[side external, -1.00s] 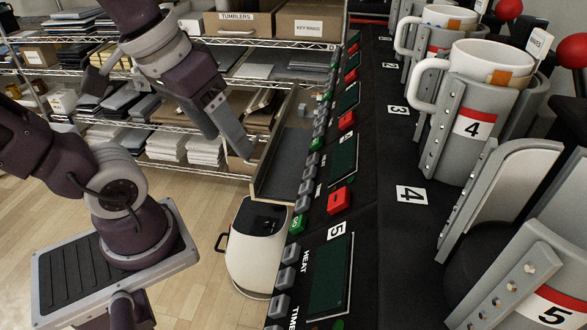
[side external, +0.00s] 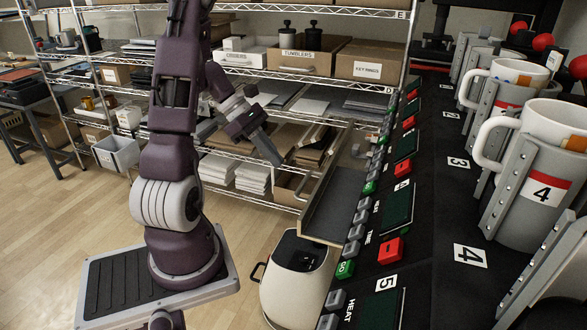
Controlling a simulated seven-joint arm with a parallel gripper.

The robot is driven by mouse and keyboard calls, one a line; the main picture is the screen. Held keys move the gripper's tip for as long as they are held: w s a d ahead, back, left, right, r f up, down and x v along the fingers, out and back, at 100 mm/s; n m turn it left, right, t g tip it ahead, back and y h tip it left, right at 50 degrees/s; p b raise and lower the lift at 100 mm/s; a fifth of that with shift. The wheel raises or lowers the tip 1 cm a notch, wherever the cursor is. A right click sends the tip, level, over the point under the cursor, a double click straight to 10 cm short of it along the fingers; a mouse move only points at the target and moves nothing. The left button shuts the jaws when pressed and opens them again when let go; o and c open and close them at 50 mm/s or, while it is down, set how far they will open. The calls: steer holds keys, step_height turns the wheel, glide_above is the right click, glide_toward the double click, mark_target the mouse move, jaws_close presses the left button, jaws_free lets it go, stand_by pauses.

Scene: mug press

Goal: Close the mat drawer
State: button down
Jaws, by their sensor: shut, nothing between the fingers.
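The mat drawer (side external: 337,200) sticks out to the left from under the counter in the side external view. It is open, with a dark flat inside and a tan front wall (side external: 318,190). My gripper (side external: 277,160) is shut and empty. It points down and to the right, just left of the drawer's far part in the picture. A gap shows between the fingertips and the drawer front. How far apart they are in depth I cannot tell.
The counter carries mug presses with mugs (side external: 540,130) and control panels (side external: 398,207) along its left edge. A white bin (side external: 295,285) stands on the floor below the drawer. A wire shelf (side external: 250,60) with boxes and stacks stands behind. Open floor lies at the left.

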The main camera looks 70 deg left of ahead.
mark_target(349, 193)
steer(key=w+d, duration=0.1)
steer(key=w+d+f, duration=0.2)
steer(key=shift+w+d+f, duration=0.25)
steer(key=shift+w+d, duration=0.15)
steer(key=w+d, duration=0.8)
steer(key=shift+r, duration=0.1)
